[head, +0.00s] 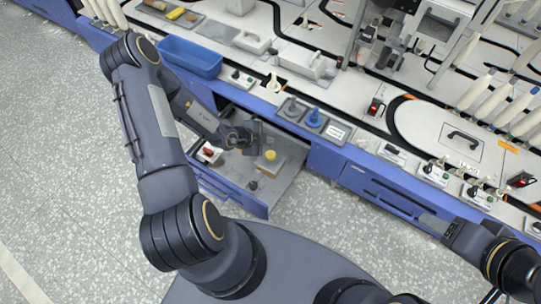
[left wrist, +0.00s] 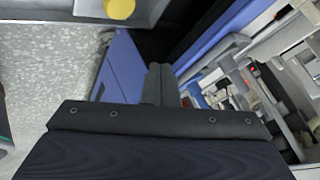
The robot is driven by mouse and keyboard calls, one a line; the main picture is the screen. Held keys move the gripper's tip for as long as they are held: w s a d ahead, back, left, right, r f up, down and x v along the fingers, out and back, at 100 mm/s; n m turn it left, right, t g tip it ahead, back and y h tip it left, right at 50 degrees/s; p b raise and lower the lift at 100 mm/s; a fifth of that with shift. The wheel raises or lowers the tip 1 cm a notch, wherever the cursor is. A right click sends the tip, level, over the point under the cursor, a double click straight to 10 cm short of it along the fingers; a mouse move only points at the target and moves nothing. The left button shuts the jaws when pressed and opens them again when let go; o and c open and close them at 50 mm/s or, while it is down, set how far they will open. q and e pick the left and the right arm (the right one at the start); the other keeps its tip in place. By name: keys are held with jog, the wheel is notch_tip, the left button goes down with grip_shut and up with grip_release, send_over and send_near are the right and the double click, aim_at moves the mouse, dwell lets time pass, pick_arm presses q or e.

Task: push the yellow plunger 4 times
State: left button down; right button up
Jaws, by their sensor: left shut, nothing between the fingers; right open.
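The yellow plunger (head: 270,155) stands on a grey base inside an open drawer (head: 282,180) below the bench. It also shows at the top edge of the left wrist view (left wrist: 120,8), partly cut off. My left gripper (head: 252,140) is just up and left of the plunger in the head view and appears apart from it. Its fingers (left wrist: 160,84) are together and empty in the left wrist view. My right gripper (head: 455,235) is open and empty at the far right, well away from the plunger.
The drawer also holds a red item (head: 208,151) in a white holder and a small dark knob (head: 253,186). A blue bin (head: 190,57) stands on the bench above. Grey and blue knobbed pieces (head: 314,117) stand near the bench's front edge.

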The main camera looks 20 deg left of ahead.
pick_arm(q)
jog(key=b, duration=0.4)
send_over(271, 154)
jog(key=s, duration=0.1)
jog(key=f, duration=0.5)
jog(key=shift+s+a+f, duration=0.1)
jog(key=shift+a+f, duration=0.15)
jog(key=shift+a, duration=0.15)
jog(key=shift+f+b, duration=0.55)
jog(key=shift+f, duration=0.25)
jog(key=shift+f, duration=0.15)
jog(key=shift+f, duration=0.3)
jog(key=shift+f+b, duration=0.6)
jog(key=shift+f, duration=0.4)
dwell(1.1)
dwell(0.3)
jog(key=shift+r+p, duration=1.4)
jog(key=shift+r, duration=0.05)
